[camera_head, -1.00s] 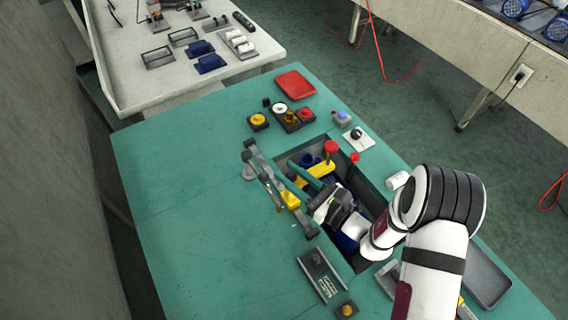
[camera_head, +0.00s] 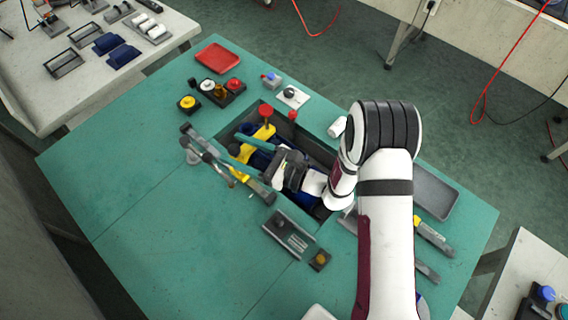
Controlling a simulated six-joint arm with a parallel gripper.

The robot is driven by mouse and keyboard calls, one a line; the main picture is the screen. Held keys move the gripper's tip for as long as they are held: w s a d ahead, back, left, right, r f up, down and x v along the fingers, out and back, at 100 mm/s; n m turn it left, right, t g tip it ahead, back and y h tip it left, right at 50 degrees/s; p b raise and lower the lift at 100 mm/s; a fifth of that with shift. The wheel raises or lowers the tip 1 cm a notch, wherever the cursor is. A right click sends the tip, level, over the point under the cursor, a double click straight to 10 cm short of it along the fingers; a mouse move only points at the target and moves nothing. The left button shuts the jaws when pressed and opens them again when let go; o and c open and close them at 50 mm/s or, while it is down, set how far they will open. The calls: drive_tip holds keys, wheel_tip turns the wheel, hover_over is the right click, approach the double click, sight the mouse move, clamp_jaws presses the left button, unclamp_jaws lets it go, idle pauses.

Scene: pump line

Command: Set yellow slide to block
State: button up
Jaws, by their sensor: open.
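A yellow part (camera_head: 262,133), which I take for the yellow slide, lies across the blue pump parts in the sunken bay at mid-table. More yellow (camera_head: 243,154) shows lower left, beside the dark diagonal rail (camera_head: 250,184); I cannot tell whether it is the same piece. My gripper (camera_head: 268,158) is open and reaches into the bay from the right, close to the yellow parts. Its fingertips are partly hidden, and I cannot tell whether they touch anything. A teal bar (camera_head: 257,143) lies between the gripper and the yellow part. No block can be made out clearly.
A red-knobbed post (camera_head: 266,111) stands at the bay's back edge. A button box (camera_head: 220,91), a yellow button (camera_head: 188,103) and a red tray (camera_head: 218,58) are behind. The left table surface is clear.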

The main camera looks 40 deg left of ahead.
drive_tip(key=v, duration=1.4)
drive_tip(key=shift+d, duration=0.2)
drive_tip(key=s+d+r+n+g+h, duration=0.3)
drive_tip(key=s+d+r+n+h, duration=0.4)
drive_tip(key=r, duration=0.3)
drive_tip(key=s+d+r+n+t+h, duration=0.1)
drive_tip(key=d+t+h, duration=0.6)
drive_tip(key=d, duration=1.1)
drive_tip(key=shift+s+d+n+h, duration=0.35)
drive_tip(key=shift+s+n+h, duration=0.4)
drive_tip(key=shift+s, duration=0.2)
